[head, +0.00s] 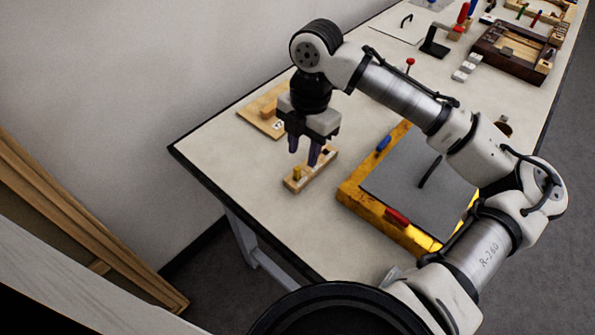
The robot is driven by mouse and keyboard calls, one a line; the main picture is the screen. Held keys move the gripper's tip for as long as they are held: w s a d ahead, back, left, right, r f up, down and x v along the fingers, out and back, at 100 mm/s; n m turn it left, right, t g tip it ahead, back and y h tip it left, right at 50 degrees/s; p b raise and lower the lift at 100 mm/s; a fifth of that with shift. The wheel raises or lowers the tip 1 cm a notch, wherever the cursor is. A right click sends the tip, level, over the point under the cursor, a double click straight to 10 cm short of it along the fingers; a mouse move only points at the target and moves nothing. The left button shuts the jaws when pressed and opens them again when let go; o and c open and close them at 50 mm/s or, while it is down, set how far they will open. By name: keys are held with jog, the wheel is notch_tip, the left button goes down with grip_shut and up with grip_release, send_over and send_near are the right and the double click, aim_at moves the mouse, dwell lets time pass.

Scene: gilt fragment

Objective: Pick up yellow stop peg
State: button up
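A small yellow peg (297,173) stands upright near the front-left end of a narrow wooden block (307,181) on the table. My gripper (303,156) points down above the block. Its two dark purple fingers are apart, with nothing visible between them. In the picture the fingertips are just above and slightly right of the peg, and I cannot tell the exact height gap. Part of the block's far side is hidden behind the fingers; a dark spot shows at its far end.
A yellow-framed board (354,201) with a grey panel, a blue piece (384,143) and a red piece (397,218) lies right of the block. A flat wooden board (262,112) lies behind my gripper. A dark wooden tray (513,67) is at the far right. The table's front-left corner is clear.

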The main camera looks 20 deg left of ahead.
aim_at(297, 168)
jog(key=shift+s+a+f+p, duration=0.1)
jog(key=shift+a+f+p, duration=0.15)
jog(key=shift+f, duration=0.85)
jog(key=shift+s+a+f+p, duration=0.15)
jog(key=shift+f+p, duration=0.25)
jog(key=shift+f, duration=0.7)
jog(key=shift+s+a+f+p, duration=0.15)
jog(key=shift+f+p, duration=0.15)
jog(key=shift+f, duration=0.8)
jog(key=shift+c, duration=0.5)
jog(key=shift+w, duration=0.1)
grip_shut()
